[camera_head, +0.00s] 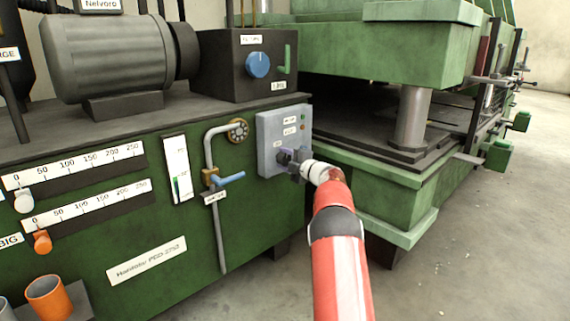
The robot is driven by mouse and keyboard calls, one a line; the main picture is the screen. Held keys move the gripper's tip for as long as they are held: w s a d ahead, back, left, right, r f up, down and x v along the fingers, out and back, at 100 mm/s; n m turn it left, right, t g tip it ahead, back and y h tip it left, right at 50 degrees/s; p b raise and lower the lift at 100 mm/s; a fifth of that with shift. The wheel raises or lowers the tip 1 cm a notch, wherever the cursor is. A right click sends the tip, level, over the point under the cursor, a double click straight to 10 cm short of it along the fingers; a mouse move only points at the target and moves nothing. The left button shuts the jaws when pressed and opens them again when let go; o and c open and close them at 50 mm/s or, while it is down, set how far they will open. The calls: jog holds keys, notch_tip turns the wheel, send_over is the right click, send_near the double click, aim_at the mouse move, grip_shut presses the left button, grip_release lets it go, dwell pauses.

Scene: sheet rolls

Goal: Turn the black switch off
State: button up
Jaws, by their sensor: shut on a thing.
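A pale grey-blue control box (270,135) with small labels is fixed on the right part of the green machine's front. My red and white arm reaches up from the bottom of the picture to this box. My gripper (290,160) is at the box's lower part, shut on the switch there. The dark purplish-black switch (283,156) shows only in part; the gripper fingers hide most of it. I cannot tell which way the switch is turned.
A pipe with a blue valve lever (230,179) stands left of the box. A blue knob (257,65) is on the dark box above. A green press (400,190) stands close on the right. Open grey floor (480,255) lies at the lower right.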

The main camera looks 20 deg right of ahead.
jog(key=shift+f, duration=0.1)
dwell(0.3)
jog(key=o, duration=1)
jog(key=shift+d, duration=0.1)
jog(key=v, duration=0.7)
jog(key=shift+s, duration=0.35)
